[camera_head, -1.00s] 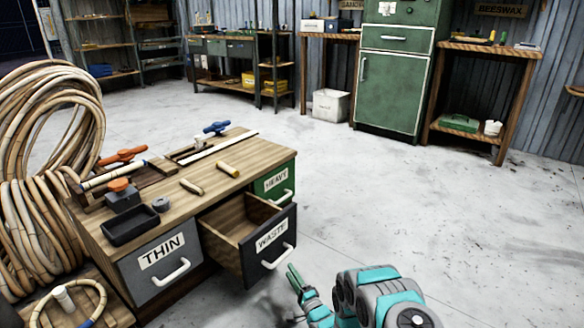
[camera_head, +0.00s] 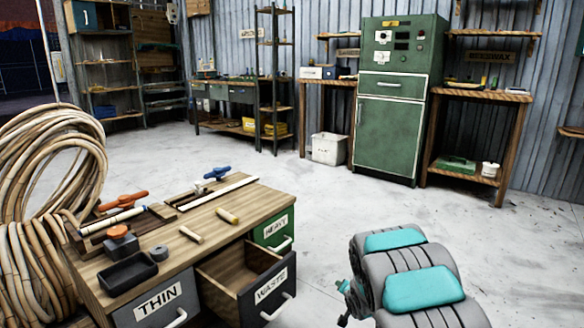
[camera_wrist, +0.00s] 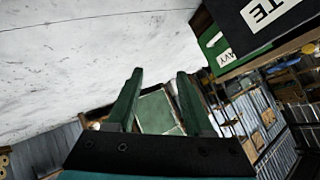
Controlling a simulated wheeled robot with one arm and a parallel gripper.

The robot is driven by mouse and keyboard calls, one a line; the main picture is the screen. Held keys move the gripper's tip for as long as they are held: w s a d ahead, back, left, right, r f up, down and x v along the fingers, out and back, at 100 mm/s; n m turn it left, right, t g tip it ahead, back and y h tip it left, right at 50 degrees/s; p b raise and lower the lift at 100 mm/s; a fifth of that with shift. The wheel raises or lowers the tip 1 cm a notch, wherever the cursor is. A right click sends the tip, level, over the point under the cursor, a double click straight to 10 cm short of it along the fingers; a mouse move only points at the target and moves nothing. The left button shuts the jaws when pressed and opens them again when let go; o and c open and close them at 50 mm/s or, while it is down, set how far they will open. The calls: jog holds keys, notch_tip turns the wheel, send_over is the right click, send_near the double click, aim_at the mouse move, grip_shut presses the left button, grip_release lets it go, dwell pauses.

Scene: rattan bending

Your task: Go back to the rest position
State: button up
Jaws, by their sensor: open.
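My gripper (camera_wrist: 160,100) shows in the wrist view with its two green fingers apart and nothing between them. In the head view my arm is folded at the lower right, and the fingers cannot be made out there. The wooden workbench (camera_head: 150,265) stands to the left of my arm. Its dark WASTE drawer (camera_head: 262,292) is pulled out and looks empty. The THIN drawer (camera_head: 160,305) and the green HEAVY drawer (camera_head: 277,228) are in its front. The WASTE drawer also shows at the top right of the wrist view (camera_wrist: 240,25).
Two short rattan pieces (camera_head: 228,216) (camera_head: 191,234) lie on the bench top. A large rattan coil (camera_head: 45,160) stands at the left. A green cabinet (camera_head: 388,130), a white box (camera_head: 328,149) and shelves line the back wall. The floor between is clear.

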jog(key=s+d+r+n+g+h+p, duration=0.1)
jog(key=s+d+r+g, duration=0.15)
jog(key=s+r, duration=0.65)
jog(key=s+d+r+n+g+h+p, duration=0.15)
jog(key=s+r+g, duration=0.3)
jog(key=s, duration=0.85)
jog(key=s+a+r+n+g, duration=0.1)
jog(key=s+a+r, duration=0.1)
jog(key=s, duration=0.9)
jog(key=s+a+r+n+g+y, duration=0.1)
jog(key=s+a+r+n+g, duration=0.1)
jog(key=s, duration=0.9)
jog(key=s+a+r+n+g+y, duration=0.1)
jog(key=s+r, duration=0.3)
jog(key=s, duration=0.7)
jog(key=shift+a+r+g+p, duration=0.35)
jog(key=shift+a+g, duration=0.25)
jog(key=shift+g, duration=0.1)
